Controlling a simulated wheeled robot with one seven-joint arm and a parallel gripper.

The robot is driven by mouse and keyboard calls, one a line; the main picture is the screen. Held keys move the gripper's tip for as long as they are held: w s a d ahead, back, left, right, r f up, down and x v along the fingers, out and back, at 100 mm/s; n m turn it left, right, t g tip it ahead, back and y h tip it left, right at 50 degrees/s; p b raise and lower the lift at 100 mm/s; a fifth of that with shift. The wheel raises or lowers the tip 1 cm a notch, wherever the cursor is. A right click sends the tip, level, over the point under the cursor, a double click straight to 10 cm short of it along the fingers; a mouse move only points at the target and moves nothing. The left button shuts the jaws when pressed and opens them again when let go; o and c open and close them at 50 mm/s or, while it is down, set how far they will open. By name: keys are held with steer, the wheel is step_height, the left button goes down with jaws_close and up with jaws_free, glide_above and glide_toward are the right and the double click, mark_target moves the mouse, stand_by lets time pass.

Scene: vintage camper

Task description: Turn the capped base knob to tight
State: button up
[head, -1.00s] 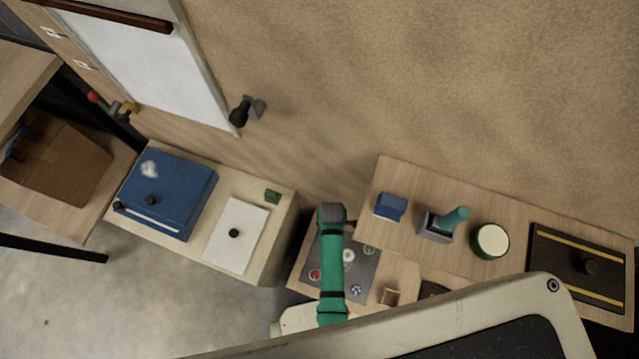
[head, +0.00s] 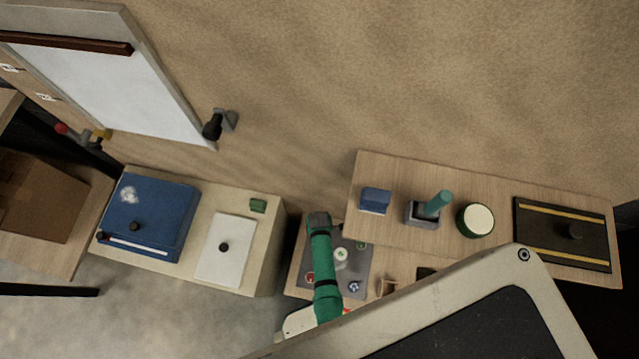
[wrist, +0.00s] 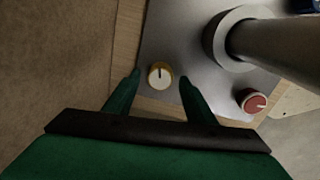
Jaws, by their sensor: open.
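A grey metal panel (head: 352,270) carries several coloured knobs and a pale round post. In the wrist view, a knob with a yellow rim, white face and dark pointer line (wrist: 160,75) sits on the panel (wrist: 180,35). My gripper (wrist: 159,77) is open, with its green fingers on either side of this knob; contact cannot be told. A blue knob is cut off at the top right. No label shows which one is the capped base knob. In the head view my arm hides the yellow-rimmed knob.
A wooden shelf right of my arm holds a blue block (head: 375,200), a grey holder with a green handle (head: 422,213), a round green tin (head: 475,219) and a dark striped board (head: 535,235). A blue case (head: 160,210) and white plate (head: 215,265) lie left.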

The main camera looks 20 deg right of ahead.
steer(key=shift+f, duration=0.1)
steer(key=shift+c, duration=0.6)
steer(key=c, duration=0.9)
steer(key=shift+m, duration=0.3)
steer(key=m, duration=0.9)
steer(key=shift+w+d, duration=0.1)
steer(key=shift+w, duration=0.05)
steer(key=m, duration=0.5)
steer(key=shift+g, duration=0.4)
steer(key=shift+d+m, duration=0.1)
steer(key=shift+m, duration=2)
